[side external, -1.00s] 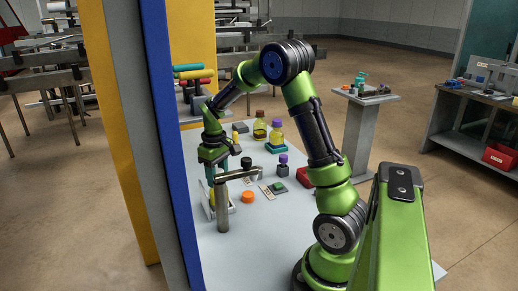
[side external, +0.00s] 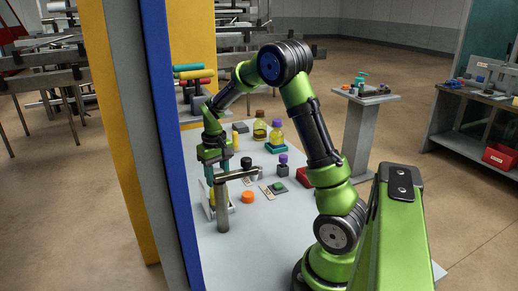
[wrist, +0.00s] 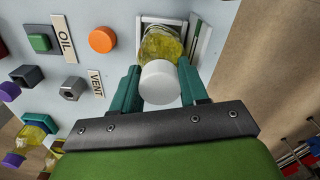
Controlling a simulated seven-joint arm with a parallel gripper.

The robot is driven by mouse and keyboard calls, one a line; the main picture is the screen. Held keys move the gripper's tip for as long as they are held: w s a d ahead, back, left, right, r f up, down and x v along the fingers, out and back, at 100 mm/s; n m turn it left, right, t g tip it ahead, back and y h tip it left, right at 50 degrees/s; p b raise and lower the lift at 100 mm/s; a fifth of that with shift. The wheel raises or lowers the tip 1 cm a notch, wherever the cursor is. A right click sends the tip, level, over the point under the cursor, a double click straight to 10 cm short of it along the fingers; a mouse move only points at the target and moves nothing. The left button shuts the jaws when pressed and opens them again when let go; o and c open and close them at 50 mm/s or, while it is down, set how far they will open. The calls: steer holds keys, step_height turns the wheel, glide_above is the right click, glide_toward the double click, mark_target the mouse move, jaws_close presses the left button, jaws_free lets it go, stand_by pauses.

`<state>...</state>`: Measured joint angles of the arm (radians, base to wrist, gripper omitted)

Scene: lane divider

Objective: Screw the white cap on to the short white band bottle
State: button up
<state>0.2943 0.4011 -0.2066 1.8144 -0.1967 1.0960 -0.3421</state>
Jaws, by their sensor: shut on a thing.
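The white cap (wrist: 160,83) is between the two teal fingers of my gripper (wrist: 162,88) in the wrist view, and the gripper is shut on it. The bottle (wrist: 162,44) with yellow liquid is right beyond the cap, in a white-walled holder (wrist: 199,45). The cap covers the bottle's neck from this view, so I cannot tell whether the threads meet. In the side view my gripper (side external: 211,178) points down over the bottle, which is mostly hidden behind a grey metal post. A white band is not clear.
The grey post with its side arm (side external: 223,205) stands close to my gripper. The tall blue divider (side external: 172,130) is left of it. An orange round piece (wrist: 102,39), OIL label (wrist: 64,38) and VENT label (wrist: 96,83) lie nearby. Other bottles (side external: 277,134) stand farther back.

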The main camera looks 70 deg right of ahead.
steer(key=shift+m, duration=0.8)
steer(key=shift+m, duration=0.9)
steer(key=o, duration=0.7)
steer(key=shift+c, duration=0.2)
steer(key=shift+n, duration=0.9)
